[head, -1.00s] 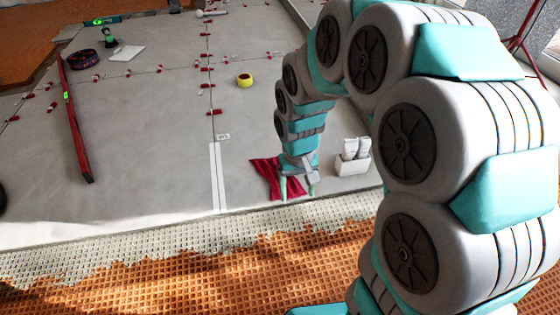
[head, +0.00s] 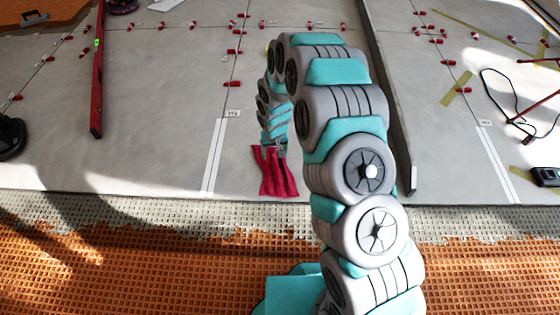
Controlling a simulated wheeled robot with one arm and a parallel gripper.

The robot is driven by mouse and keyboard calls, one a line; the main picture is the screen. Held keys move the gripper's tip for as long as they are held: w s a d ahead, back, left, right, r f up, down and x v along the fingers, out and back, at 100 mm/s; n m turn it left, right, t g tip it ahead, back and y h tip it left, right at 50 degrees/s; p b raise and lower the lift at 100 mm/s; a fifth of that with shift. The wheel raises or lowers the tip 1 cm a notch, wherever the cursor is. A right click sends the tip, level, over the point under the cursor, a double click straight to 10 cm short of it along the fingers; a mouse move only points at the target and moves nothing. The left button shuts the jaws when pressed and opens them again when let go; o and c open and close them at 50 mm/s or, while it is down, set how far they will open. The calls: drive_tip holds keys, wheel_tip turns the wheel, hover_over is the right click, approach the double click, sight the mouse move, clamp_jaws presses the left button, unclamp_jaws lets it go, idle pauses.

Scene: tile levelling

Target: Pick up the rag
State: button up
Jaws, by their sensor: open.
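The red rag (head: 277,176) lies on the grey tiles near the front edge of the tiled floor, left of my arm in the head view. It looks creased, with an uneven front edge. My gripper (head: 273,148) is open at the far edge of the rag. It overlaps the rag's top part in the picture; whether it touches the rag cannot be told. The fingertips are small and partly lost against the rag.
A red spirit level (head: 98,85) lies on the left. Several red clips (head: 233,84) sit along the tile joints. A dark-sided long bar (head: 392,110) runs right of my arm. A black cable (head: 500,105) lies at far right. Tiles left of the rag are mostly clear.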

sight(274, 163)
drive_tip(key=shift+w+f, duration=0.25)
drive_tip(key=shift+f, duration=0.4)
drive_tip(key=shift+w+a+f+b, duration=0.15)
drive_tip(key=shift+f+b, duration=0.1)
drive_tip(key=shift+f, duration=1.5)
drive_tip(key=shift+w+d+f+b, duration=0.15)
drive_tip(key=shift+f+b, duration=0.1)
drive_tip(key=shift+f, duration=1.45)
drive_tip(key=shift+a, duration=0.1)
drive_tip(key=shift+r, duration=0.1)
clamp_jaws()
